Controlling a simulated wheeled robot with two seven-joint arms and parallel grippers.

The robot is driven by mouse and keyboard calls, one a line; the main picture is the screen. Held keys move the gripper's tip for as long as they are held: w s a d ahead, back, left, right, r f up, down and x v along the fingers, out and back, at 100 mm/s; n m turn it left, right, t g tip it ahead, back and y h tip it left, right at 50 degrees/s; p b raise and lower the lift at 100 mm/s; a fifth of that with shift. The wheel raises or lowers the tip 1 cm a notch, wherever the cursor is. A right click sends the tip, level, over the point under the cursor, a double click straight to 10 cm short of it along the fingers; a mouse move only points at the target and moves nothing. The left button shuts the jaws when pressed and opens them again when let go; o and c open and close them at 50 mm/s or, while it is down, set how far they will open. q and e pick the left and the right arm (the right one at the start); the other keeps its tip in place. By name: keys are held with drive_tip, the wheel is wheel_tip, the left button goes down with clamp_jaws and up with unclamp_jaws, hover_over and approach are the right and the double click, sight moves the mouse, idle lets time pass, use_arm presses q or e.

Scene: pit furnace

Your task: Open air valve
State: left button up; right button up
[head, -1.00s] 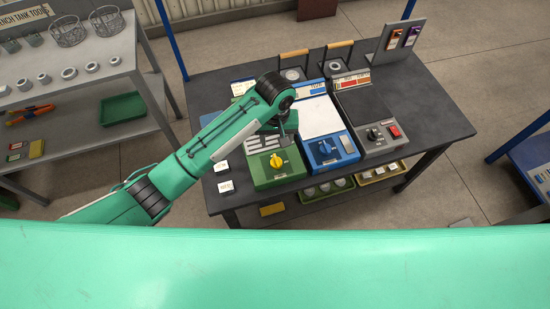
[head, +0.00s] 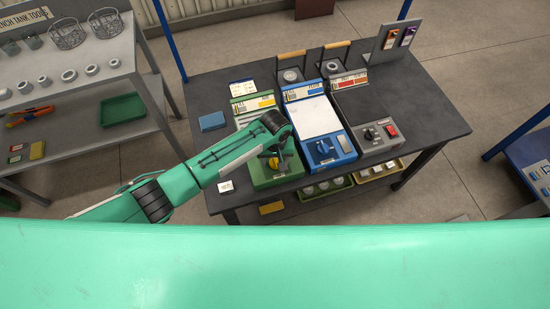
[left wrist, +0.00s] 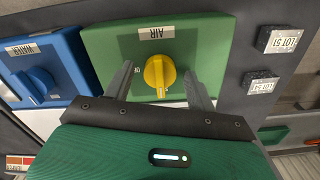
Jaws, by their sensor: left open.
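The air valve is a yellow knob (left wrist: 160,75) on a green panel labelled AIR (left wrist: 150,45) in the left wrist view. In the head view the green unit (head: 284,180) stands on the dark bench, and its knob (head: 273,164) is partly covered by my arm. My left gripper (left wrist: 160,85) is open, with one finger on each side of the yellow knob. I cannot tell whether the fingers touch it. My right gripper is not in view.
A blue unit with a blue WATER knob (head: 324,147) stands right beside the green one. Right of it is a grey unit with a black knob and red switch (head: 392,131). Small LOT tags (left wrist: 277,40) lie beside the green panel.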

use_arm(q)
drive_tip(key=shift+f, duration=0.2)
drive_tip(key=c, duration=1)
